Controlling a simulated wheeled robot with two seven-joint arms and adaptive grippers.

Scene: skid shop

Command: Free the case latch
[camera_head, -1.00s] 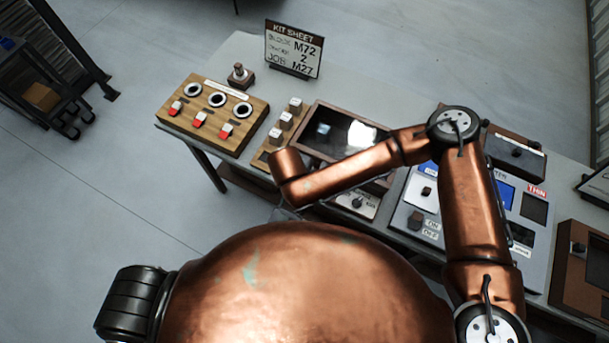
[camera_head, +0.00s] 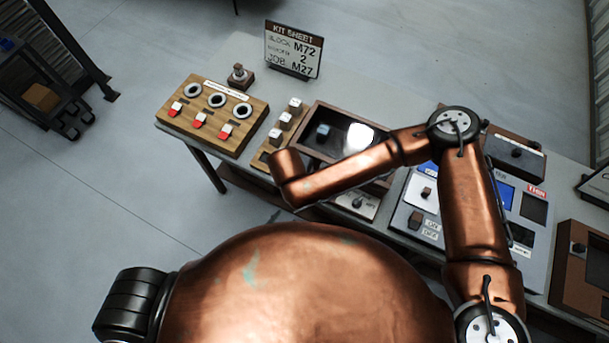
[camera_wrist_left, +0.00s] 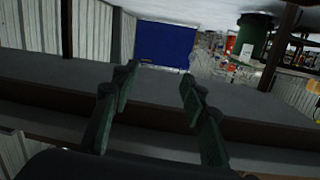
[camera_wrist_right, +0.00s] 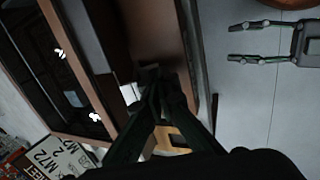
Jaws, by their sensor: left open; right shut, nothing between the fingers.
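The brown case (camera_head: 312,152) with a dark glassy top stands on the bench, partly behind my right arm. Its brown side also shows in the right wrist view (camera_wrist_right: 152,35). I cannot make out the latch for certain. My right gripper (camera_wrist_right: 156,84) is shut and empty, fingertips close to the case's edge beside a small pale piece (camera_wrist_right: 129,93); contact is unclear. In the head view my right arm hides this gripper. My left gripper (camera_wrist_left: 158,82) is open and empty. It also shows in the right wrist view (camera_wrist_right: 265,58), apart from the case, over the floor.
Left of the case are a wooden rack (camera_head: 265,160) with white blocks and a board (camera_head: 190,132) with rings and red-white switches. A kit sheet sign (camera_head: 293,50) stands behind. A control panel (camera_head: 425,215) lies to the right.

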